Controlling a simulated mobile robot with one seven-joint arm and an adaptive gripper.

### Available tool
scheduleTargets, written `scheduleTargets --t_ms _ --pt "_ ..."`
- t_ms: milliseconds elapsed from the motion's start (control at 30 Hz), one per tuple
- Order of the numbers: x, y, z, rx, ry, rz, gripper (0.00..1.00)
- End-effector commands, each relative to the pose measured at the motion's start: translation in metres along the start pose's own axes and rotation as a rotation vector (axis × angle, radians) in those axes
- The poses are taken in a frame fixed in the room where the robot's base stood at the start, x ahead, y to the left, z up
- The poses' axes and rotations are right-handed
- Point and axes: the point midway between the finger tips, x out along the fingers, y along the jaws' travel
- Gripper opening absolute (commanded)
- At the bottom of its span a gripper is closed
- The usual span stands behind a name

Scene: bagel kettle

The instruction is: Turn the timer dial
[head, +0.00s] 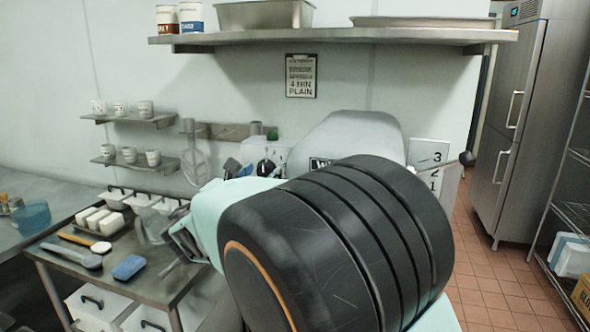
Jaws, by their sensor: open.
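I cannot make out the timer dial for certain. A grey mixer (350,135) stands at the back wall, its lower part hidden behind my arm. A plate with the numbers 3, 2 and 1 (432,158) and a black-knobbed lever (466,158) show at its right side. A white item with a dark part (265,166) is at its left, partly covered. My thick black arm with pale green sleeve fills the middle. My gripper (158,252) points left over the metal table, open and apparently empty; its fingers are small and blurred.
The metal table (185,285) holds a blue sponge (129,267), a scoop (72,256) and white containers (98,220). Small wall shelves (135,165) hold cups. A long shelf (330,36) runs above. A steel fridge (525,120) and open tiled floor (490,270) are at right.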

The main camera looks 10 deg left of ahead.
Motion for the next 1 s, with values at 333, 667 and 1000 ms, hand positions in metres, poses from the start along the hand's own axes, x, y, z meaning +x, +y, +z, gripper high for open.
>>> scheduleTargets --t_ms 333,667,1000 --pt "0.0076 0.0002 0.0001 0.001 0.0 0.001 0.47" --pt "0.0076 0.0 0.0002 0.001 0.0 0.001 0.16" --pt "0.0081 -0.0005 -0.0011 0.025 -0.002 0.0 0.06"
